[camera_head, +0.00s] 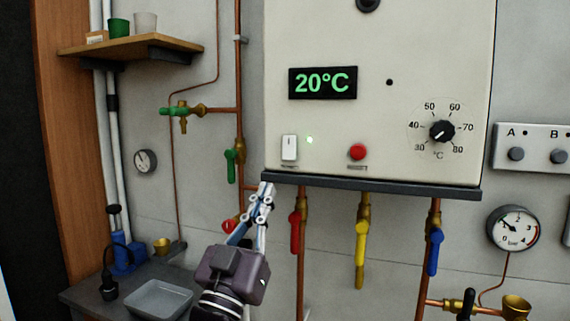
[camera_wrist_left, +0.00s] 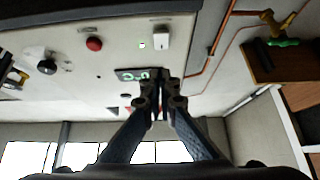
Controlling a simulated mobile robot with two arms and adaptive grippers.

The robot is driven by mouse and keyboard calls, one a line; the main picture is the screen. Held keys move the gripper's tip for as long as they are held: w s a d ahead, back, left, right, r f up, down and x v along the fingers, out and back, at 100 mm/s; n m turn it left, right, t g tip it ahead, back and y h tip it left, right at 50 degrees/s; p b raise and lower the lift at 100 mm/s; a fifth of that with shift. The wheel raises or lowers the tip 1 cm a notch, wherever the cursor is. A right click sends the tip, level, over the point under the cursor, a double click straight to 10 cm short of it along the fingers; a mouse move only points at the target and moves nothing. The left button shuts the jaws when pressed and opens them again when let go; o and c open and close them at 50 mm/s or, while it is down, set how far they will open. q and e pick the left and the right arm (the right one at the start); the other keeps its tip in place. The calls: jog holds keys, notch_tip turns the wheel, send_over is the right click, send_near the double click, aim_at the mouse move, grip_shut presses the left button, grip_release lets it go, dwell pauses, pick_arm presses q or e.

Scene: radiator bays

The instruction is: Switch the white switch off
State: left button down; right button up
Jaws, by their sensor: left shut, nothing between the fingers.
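The white switch (camera_head: 289,148) is a small rocker on the lower left of the boiler panel (camera_head: 400,60). A green light (camera_head: 309,140) glows just right of it. My left gripper (camera_head: 266,188) is shut and empty, below and a little left of the switch, apart from it, near the panel's dark lower edge. In the left wrist view the white switch (camera_wrist_left: 161,38) shows beyond the shut fingertips (camera_wrist_left: 158,72), with the green light (camera_wrist_left: 142,45) beside it. My right gripper is not in view.
A red button (camera_head: 358,152) and a dial (camera_head: 442,131) sit right of the switch. The display (camera_head: 322,83) reads 20°C. Below hang red (camera_head: 295,232), yellow (camera_head: 361,242) and blue (camera_head: 435,252) valve handles. A green handle (camera_head: 231,165) is left of the panel.

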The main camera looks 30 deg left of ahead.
aim_at(290, 154)
pick_arm(q)
jog(key=shift+w+a+r+p, duration=0.4)
jog(key=shift+w+r+p, duration=0.3)
jog(key=shift+w, duration=1.05)
jog(key=shift+w+a+r+p, duration=0.45)
jog(key=shift+w+r+p, duration=0.3)
jog(key=shift+w, duration=0.95)
jog(key=shift+w+a+r+p, duration=0.4)
jog(key=shift+w+r+p, duration=0.3)
jog(key=shift+w, duration=1.05)
jog(key=w+f+t+b, duration=0.1)
jog(key=b, duration=0.2)
jog(key=shift+a, duration=0.1)
jog(key=shift+r, duration=0.25)
jog(key=shift+s, duration=0.1)
